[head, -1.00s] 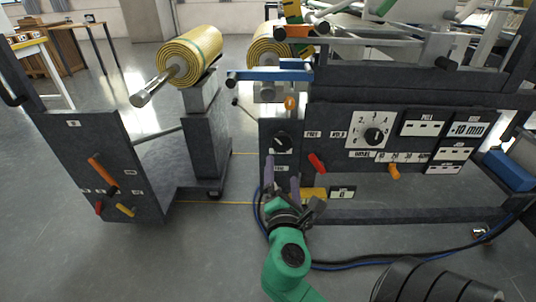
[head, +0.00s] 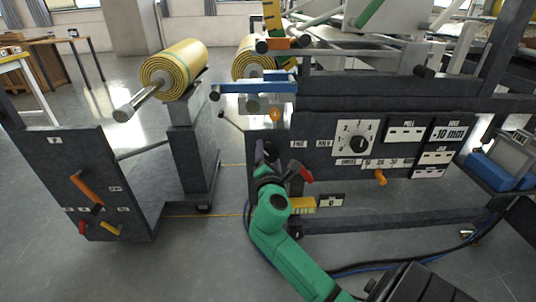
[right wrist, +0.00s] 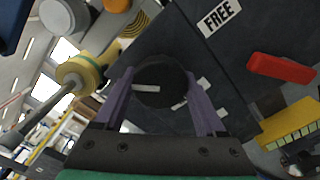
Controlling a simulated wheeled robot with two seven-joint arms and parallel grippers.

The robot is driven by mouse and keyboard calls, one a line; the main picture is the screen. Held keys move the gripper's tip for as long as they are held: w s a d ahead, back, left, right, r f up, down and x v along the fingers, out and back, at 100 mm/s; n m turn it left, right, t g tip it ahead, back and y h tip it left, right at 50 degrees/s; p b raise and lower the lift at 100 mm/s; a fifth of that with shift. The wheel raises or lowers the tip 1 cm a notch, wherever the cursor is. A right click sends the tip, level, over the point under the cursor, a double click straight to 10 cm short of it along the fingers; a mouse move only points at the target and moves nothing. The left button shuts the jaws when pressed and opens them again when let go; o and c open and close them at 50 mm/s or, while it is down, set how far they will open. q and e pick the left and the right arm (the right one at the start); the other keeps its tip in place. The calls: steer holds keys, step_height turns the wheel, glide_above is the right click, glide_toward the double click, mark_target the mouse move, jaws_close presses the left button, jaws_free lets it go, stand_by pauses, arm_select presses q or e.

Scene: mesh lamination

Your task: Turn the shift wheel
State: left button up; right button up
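A dark round knob with a white pointer line (right wrist: 160,88) sits on the dark machine panel near a FREE label (right wrist: 218,18). In the head view my gripper mostly hides this knob. My right gripper (head: 268,156) is at the knob; in the right wrist view (right wrist: 159,76) its two purple fingers stand apart, one on each side of the knob. Whether they touch it is hard to tell. A numbered dial with a black knob (head: 358,145) is further right on the panel. My left gripper is not in view.
A red lever (head: 305,173) and a yellow block (head: 302,203) are close right of my right gripper. An orange lever (head: 381,178) is below the dial. A blue bar (head: 252,88) crosses above. A stand with a yellow roll (head: 173,70) is left, with floor between.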

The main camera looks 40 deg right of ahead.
steer(key=c, duration=0.5)
steer(key=shift+m, duration=0.4)
steer(key=m, duration=0.2)
steer(key=shift+f+m, duration=0.1)
steer(key=shift+m, duration=0.2)
steer(key=shift+m+b, duration=0.3)
steer(key=shift+m, duration=0.6)
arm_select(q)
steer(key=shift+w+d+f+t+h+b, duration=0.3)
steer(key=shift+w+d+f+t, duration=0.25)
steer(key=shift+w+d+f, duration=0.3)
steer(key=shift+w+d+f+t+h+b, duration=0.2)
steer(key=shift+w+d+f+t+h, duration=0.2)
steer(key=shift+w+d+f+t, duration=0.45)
arm_select(e)
steer(key=shift+m, duration=2.3)
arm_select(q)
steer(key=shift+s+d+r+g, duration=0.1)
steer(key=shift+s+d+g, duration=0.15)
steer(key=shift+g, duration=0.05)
